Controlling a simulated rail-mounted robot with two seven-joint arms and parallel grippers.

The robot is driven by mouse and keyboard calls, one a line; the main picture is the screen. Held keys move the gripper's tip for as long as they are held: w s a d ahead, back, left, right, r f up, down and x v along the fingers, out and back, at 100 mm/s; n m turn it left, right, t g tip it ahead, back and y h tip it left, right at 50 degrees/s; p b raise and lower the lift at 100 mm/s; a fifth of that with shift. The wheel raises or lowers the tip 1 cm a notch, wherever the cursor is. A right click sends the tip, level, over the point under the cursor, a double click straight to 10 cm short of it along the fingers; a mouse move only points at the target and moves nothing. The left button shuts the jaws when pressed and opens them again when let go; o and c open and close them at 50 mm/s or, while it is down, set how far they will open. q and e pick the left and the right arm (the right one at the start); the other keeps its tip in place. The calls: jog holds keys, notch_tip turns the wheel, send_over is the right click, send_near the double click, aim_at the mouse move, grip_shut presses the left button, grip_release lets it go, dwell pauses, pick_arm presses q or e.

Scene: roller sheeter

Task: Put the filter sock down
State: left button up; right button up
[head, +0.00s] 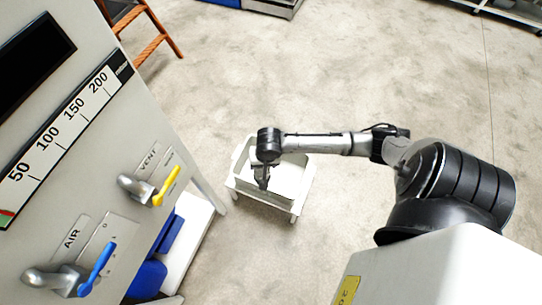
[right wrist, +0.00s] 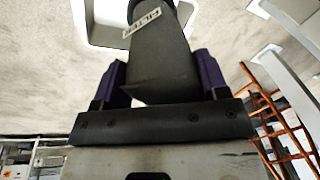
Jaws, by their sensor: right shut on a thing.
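The filter sock (right wrist: 160,65) is a dark grey piece with a white label reading FILTER. In the right wrist view it lies between the two purple finger pads of my right gripper (right wrist: 160,82), which is shut on it. In the head view my right gripper (head: 263,181) points down over a white tray on a low stand (head: 303,183). The sock cannot be told apart from the dark gripper there. The tray's pale rim also shows behind the sock in the right wrist view (right wrist: 95,25). Whether the sock touches the tray cannot be told. My left gripper is not in view.
A grey panel (head: 100,150) with a pressure scale, a yellow VENT lever (head: 166,186) and a blue AIR lever (head: 97,270) stands at left. Blue items (head: 150,275) sit low behind it. An orange ladder (head: 150,45) stands further back. Floor right of the tray is clear.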

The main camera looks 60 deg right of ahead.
jog(key=s+d+f+m+b, duration=0.2)
jog(key=d+f+b, duration=0.25)
jog(key=f, duration=0.35)
jog(key=s+d+f+m+b, duration=0.1)
jog(key=s+d+f+b, duration=0.15)
jog(key=f+b, duration=0.4)
jog(key=s+d+f+m+b, duration=0.15)
jog(key=d+f+b, duration=0.3)
jog(key=f, duration=0.55)
jog(key=w+d+f+b, duration=0.3)
jog(key=w+f+b, duration=0.7)
jog(key=w+f, duration=0.1)
jog(key=shift+m+h, duration=0.4)
jog(key=shift+m, duration=0.05)
jog(key=shift+w+d, duration=0.1)
jog(key=o, duration=1.4)
jog(key=shift+f, duration=0.15)
